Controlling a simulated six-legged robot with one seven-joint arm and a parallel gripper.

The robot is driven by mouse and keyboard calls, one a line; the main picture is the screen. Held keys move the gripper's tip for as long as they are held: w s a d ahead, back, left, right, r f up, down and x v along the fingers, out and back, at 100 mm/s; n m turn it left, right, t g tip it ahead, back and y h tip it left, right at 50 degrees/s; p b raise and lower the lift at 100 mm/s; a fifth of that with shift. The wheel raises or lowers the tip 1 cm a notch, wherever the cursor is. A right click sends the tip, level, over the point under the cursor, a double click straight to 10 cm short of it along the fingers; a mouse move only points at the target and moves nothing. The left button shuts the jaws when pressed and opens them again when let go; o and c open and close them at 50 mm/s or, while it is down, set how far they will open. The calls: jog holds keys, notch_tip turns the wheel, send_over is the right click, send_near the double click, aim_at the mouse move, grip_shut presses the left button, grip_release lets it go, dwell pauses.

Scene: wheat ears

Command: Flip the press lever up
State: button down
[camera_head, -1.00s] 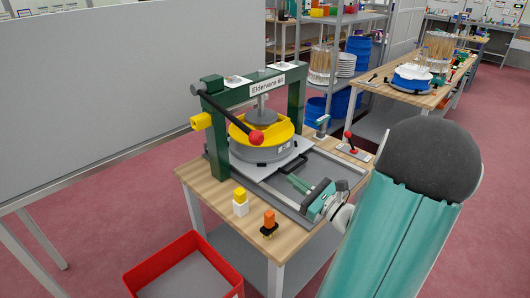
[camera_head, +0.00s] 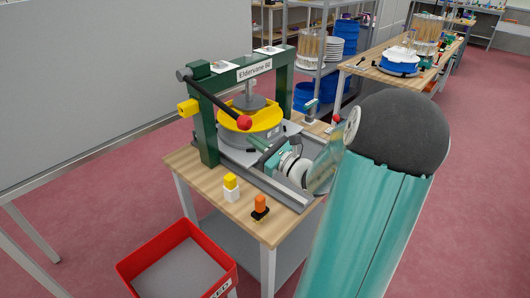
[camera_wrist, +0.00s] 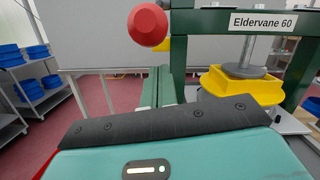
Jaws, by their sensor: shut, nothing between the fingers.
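The green press (camera_head: 205,128) stands on a wooden table, with the sign "Eldervane 60" on its crossbar. Its black lever (camera_head: 212,97) slopes down from the pivot at the top of the left post to a red ball knob (camera_head: 244,123). My gripper (camera_head: 254,141) is shut and empty, just below and right of the knob in the head view. In the wrist view the red knob (camera_wrist: 147,25) sits above the shut teal fingers (camera_wrist: 160,88). I cannot tell whether the fingers touch it. The lever rod does not show clearly in the wrist view.
A yellow-white button (camera_head: 231,188) and an orange switch (camera_head: 261,207) stand on the table's front edge. A red bin (camera_head: 178,262) is on the floor. Shelves and another table stand behind.

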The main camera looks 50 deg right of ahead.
jog(key=shift+a+r, duration=0.15)
jog(key=shift+r, duration=0.65)
jog(key=shift+w, duration=0.1)
jog(key=shift+r, duration=0.1)
